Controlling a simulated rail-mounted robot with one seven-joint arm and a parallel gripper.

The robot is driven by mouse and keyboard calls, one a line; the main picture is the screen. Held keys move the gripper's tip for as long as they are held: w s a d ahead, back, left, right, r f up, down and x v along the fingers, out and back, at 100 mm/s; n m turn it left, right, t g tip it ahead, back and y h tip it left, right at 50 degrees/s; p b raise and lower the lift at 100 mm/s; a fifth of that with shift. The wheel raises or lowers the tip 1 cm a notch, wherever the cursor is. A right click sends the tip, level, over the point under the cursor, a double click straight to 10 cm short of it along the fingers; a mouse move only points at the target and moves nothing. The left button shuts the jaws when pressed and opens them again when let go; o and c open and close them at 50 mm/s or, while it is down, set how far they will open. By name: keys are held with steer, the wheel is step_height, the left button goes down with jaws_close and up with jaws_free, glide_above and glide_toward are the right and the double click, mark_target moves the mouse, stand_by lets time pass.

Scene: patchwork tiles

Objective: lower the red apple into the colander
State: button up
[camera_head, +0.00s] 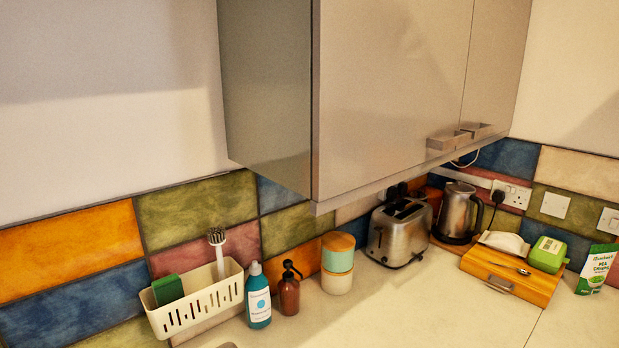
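No red apple shows in the head camera view. No colander shows there either. A cream slotted caddy (200,305) stands at the lower left against the tiles. My gripper is not in view.
A blue bottle (258,300), a brown pump bottle (289,294) and stacked round tubs (338,262) stand on the counter (400,310). A toaster (398,233), kettle (457,214) and wooden box (512,275) stand farther right. A wall cupboard (385,90) overhangs the counter.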

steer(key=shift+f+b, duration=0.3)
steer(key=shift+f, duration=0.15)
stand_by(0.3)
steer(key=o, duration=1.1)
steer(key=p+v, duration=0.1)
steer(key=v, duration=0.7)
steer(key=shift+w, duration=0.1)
